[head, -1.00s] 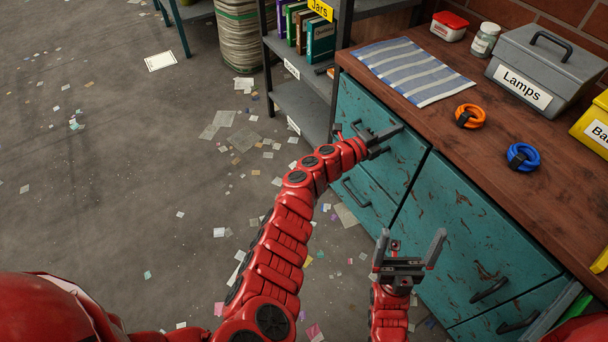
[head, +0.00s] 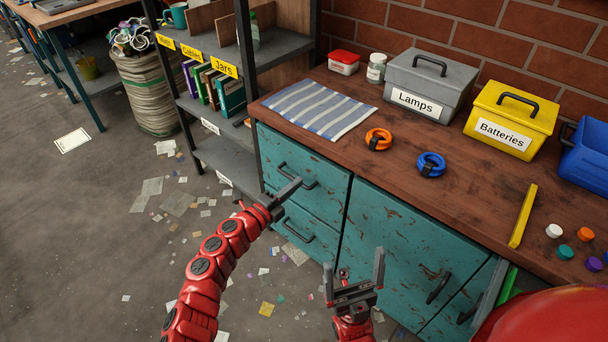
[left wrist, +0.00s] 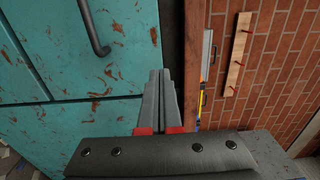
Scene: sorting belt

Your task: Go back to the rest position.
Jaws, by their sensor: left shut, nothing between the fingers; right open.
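My left gripper (head: 289,190) is in front of the upper left drawer of the teal cabinet (head: 400,240). Its fingers are together and hold nothing. In the head view they overlap the area by the drawer's dark handle (head: 300,177); I cannot tell the exact gap. The left wrist view shows the closed fingers (left wrist: 160,95) pointing past the cabinet's edge, with a handle (left wrist: 95,30) to their upper left. My right gripper (head: 360,272) is open and empty, fingers up, in front of the cabinet's lower doors.
The wooden worktop (head: 400,180) carries a striped cloth (head: 320,108), an orange cable coil (head: 378,139), a blue coil (head: 431,165), a Lamps box (head: 425,85) and a Batteries box (head: 510,120). A shelf unit (head: 225,155) stands to the left.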

